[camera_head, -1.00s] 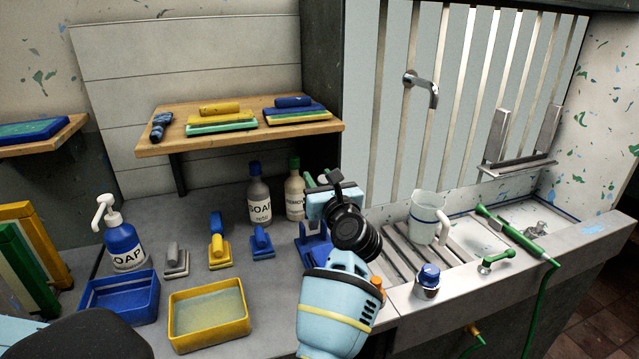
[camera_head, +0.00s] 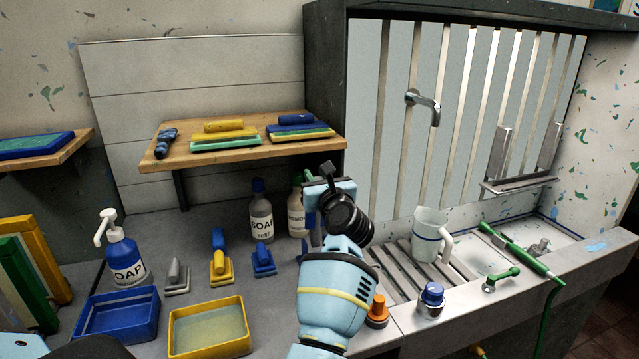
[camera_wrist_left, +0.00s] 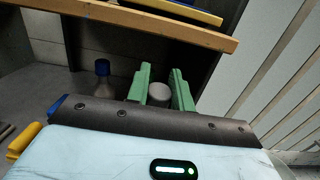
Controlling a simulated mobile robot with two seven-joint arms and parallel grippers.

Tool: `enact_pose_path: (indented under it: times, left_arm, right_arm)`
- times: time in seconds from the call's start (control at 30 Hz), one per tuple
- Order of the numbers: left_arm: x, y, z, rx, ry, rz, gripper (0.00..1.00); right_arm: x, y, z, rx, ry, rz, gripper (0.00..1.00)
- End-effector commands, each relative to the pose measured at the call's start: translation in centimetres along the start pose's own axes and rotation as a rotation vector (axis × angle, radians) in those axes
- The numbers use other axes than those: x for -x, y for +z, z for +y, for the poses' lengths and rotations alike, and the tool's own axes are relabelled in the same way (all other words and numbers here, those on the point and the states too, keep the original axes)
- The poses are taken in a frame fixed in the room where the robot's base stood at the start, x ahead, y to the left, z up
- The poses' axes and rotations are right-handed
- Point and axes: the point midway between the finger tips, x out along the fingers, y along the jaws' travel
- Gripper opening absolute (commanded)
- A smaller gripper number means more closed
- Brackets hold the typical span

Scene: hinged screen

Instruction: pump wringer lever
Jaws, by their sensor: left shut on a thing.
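My left gripper (camera_wrist_left: 161,90) has two green fingers, which show in the left wrist view. They close on a grey, round-ended piece (camera_wrist_left: 160,96) between them, which looks like the wringer lever. In the head view my blue-grey left wrist stands in front of the wringer. Only a bit of blue and grey shows beside the wrist there, so most of the wringer and the lever's lower end are hidden. My right gripper is not in view.
A soap bottle (camera_head: 261,213) and a paler bottle (camera_head: 297,212) stand close behind the gripper. A wooden shelf (camera_head: 250,153) overhangs them. Blue (camera_head: 118,318) and yellow (camera_head: 208,330) trays lie left. An orange-capped item (camera_head: 377,312), a jug (camera_head: 428,236) and the sink are right.

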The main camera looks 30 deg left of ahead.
Motion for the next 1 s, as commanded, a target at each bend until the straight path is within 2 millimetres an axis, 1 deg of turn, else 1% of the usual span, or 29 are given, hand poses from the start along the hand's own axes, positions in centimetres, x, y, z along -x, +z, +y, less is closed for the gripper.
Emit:
enact_pose_path:
  times: [0.53,1.0]
  left_arm:
    - [-0.2,-0.7,0.1,-0.006,0.003,0.009,0.08]
    - [-2.5,-1.3,0.1,-0.009,0.003,0.015,0.08]
  right_arm:
    - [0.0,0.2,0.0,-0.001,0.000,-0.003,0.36]
    - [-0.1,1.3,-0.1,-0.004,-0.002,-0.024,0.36]
